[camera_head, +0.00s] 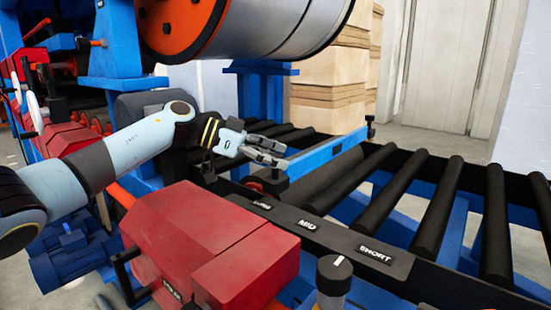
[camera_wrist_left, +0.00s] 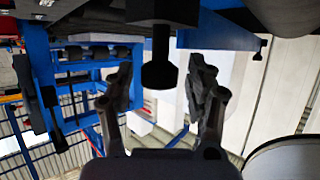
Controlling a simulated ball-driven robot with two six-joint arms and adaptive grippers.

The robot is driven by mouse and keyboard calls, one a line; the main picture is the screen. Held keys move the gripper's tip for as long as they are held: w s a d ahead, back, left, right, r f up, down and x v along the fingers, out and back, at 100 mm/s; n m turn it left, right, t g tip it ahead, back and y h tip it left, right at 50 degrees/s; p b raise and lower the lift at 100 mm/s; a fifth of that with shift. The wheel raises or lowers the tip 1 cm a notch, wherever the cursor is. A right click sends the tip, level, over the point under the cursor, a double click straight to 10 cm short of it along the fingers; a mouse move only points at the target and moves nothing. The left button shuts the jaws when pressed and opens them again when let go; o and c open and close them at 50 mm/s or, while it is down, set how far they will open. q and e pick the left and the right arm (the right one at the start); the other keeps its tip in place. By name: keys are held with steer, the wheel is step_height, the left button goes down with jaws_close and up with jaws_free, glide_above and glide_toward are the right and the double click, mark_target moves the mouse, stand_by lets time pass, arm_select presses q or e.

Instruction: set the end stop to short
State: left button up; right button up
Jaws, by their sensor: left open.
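The end stop's blue crossbar (camera_head: 325,152) spans the roller conveyor, with its near end beside the "LONG" label (camera_head: 262,205). The black label rail (camera_head: 340,238) also reads "MID" and "SHORT" toward the right. My left gripper (camera_head: 274,150) is open just above the crossbar's near end. In the left wrist view a black knob-like handle (camera_wrist_left: 160,72) shows between the spread fingers (camera_wrist_left: 160,92), not gripped. The blue crossbar (camera_wrist_left: 222,40) runs off to the right there. Whether the fingers touch the handle I cannot tell. My right gripper is not in view.
A red housing (camera_head: 205,240) stands in front of the rail, with a black rotary knob (camera_head: 334,275) at its right. A large silver roll (camera_head: 270,25) hangs above my left arm. Stacked boards (camera_head: 328,75) stand behind. The rollers (camera_head: 440,205) right of the crossbar are bare.

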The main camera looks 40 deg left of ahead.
arm_select(q)
steer(key=c, duration=0.6)
jaws_close()
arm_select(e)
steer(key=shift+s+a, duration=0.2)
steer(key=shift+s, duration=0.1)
